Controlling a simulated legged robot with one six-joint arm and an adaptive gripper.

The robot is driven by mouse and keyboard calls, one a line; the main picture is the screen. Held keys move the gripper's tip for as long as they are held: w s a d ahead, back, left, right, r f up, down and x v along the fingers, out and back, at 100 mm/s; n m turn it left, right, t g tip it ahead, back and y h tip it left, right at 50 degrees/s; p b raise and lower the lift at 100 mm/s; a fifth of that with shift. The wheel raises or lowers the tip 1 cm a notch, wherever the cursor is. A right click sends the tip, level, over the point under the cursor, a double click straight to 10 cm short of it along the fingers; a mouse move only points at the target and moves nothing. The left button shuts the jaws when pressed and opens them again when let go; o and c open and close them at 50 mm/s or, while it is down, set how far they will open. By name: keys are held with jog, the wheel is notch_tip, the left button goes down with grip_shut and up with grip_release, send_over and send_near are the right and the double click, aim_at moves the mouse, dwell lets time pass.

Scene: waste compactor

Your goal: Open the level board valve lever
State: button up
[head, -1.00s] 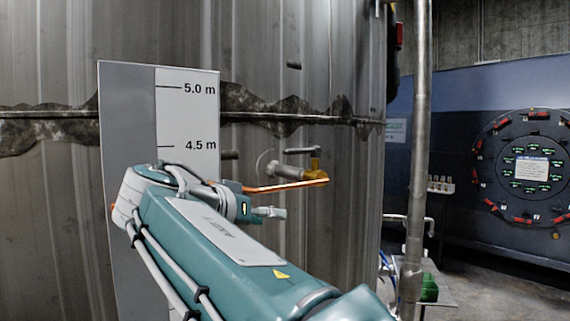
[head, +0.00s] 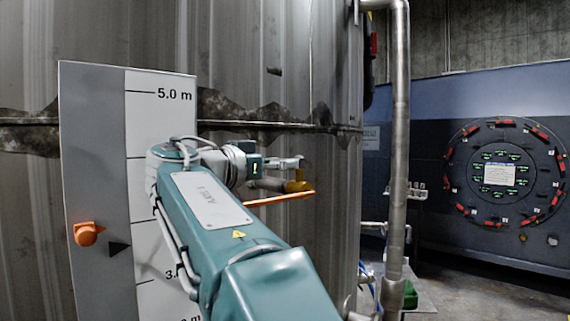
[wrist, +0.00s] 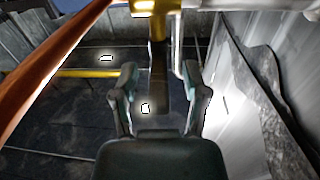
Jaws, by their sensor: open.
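The brass valve (head: 298,186) projects from the big steel tank in the head view. A copper-coloured rod (head: 282,199) runs left from it. My gripper (head: 297,162) is level with the top of the valve and covers the lever there. In the wrist view my gripper (wrist: 161,82) is open, with a finger on either side. A grey bar, seemingly the valve lever (wrist: 157,75), lies between the fingers, with its yellow end at the top. I cannot tell whether the fingers touch it. The copper rod passes at the upper left of the wrist view.
The level board (head: 95,160) with its metre marks stands left of my arm, with an orange marker (head: 86,233) on it. A vertical steel pipe (head: 398,150) stands right of the valve. A round dark panel (head: 503,172) is on the far right wall.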

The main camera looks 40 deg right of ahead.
jog(key=shift+d, duration=0.75)
jog(key=shift+a, duration=0.1)
grip_shut()
